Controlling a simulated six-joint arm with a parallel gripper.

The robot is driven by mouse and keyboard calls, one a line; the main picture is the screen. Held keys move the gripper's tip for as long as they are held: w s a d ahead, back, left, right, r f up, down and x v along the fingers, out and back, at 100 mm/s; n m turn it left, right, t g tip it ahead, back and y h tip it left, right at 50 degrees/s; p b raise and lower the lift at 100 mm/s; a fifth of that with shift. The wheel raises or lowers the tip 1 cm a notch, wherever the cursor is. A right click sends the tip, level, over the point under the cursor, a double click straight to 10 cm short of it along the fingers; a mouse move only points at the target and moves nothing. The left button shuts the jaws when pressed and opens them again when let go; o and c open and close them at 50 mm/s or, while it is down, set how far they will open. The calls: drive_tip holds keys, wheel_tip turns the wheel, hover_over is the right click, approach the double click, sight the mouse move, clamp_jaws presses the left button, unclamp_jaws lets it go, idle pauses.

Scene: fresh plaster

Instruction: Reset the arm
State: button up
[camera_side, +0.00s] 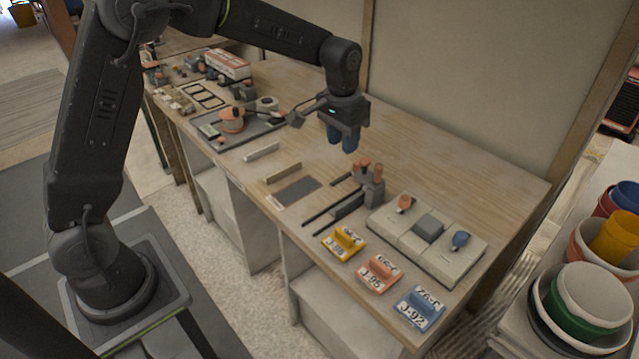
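My gripper (343,140) hangs above the middle of the wooden workbench, pointing down, with blue fingertips. The fingertips look close together, and the view is too small to tell whether there is a gap between them. I see nothing clearly held in it. My black arm reaches in from the left, from its base on the floor stand. The workbench (440,150) carries several objects below and around the gripper, and the gripper appears to be clear of them.
A pale block tray (408,243) and yellow (343,243), orange (379,272) and blue (419,307) labelled pieces sit at the right front. A dark tray (205,128) with an orange-topped item is at left. Stacked bowls (590,295) stand far right. The bench's back right is clear.

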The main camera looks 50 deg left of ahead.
drive_tip(key=s+r+t, duration=0.3)
drive_tip(key=s+r, duration=0.7)
drive_tip(key=s, duration=0.5)
drive_tip(key=s+t, duration=0.1)
drive_tip(key=s, duration=1.1)
drive_tip(key=shift+s+f+t, duration=0.25)
drive_tip(key=shift+f+t, duration=0.15)
drive_tip(key=shift+d, duration=0.1)
drive_tip(key=shift+c, duration=0.2)
